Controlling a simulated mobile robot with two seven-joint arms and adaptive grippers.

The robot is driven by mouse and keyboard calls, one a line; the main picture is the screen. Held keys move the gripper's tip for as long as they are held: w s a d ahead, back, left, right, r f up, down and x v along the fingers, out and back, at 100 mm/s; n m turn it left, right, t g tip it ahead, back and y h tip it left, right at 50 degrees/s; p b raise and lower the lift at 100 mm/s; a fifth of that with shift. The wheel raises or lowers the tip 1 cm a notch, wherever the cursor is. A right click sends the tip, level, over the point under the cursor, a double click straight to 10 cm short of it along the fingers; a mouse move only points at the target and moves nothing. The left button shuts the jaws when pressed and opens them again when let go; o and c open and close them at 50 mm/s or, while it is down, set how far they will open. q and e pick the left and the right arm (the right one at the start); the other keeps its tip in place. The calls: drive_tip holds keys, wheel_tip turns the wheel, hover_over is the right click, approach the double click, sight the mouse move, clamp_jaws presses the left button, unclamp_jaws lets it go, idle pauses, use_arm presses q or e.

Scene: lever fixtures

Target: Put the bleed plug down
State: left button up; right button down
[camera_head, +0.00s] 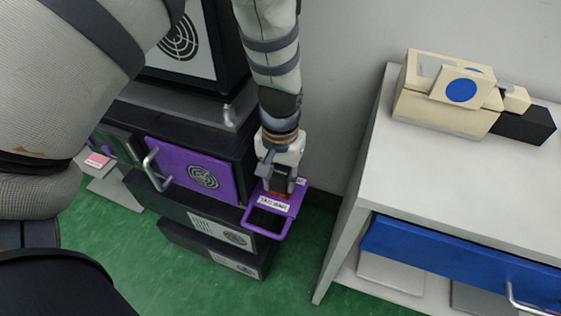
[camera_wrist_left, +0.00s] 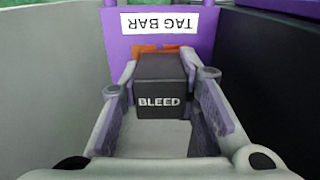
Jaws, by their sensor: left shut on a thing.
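The bleed plug (camera_wrist_left: 161,88) is a dark block lettered BLEED in the left wrist view, with an orange part showing behind its top. My left gripper (camera_wrist_left: 165,76) is shut on it, a finger on either side. In the head view my left gripper (camera_head: 279,178) points down with the dark plug at its tips, over the purple tag bar (camera_head: 268,221). The tag bar's white label also shows upside down in the left wrist view (camera_wrist_left: 160,22), beyond the plug. I cannot tell whether the plug touches the bar. My right gripper is not in view.
A dark cabinet with a purple door (camera_head: 190,170) and metal handle stands left of the gripper. A white table (camera_head: 470,180) with a blue drawer (camera_head: 460,255) stands at right, carrying a cream device (camera_head: 440,95). Green floor (camera_head: 310,235) shows between them.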

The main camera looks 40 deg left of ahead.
sight(280, 172)
use_arm(q)
drive_tip(key=shift+f, duration=0.2)
drive_tip(key=o, duration=1.2)
drive_tip(key=shift+c, duration=0.2)
wheel_tip(280, 172, up, 13)
drive_tip(key=shift+f+p, duration=0.2)
drive_tip(key=shift+p, duration=0.8)
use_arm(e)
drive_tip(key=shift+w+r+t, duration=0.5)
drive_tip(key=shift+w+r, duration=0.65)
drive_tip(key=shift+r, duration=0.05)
use_arm(q)
drive_tip(key=shift+f, duration=0.1)
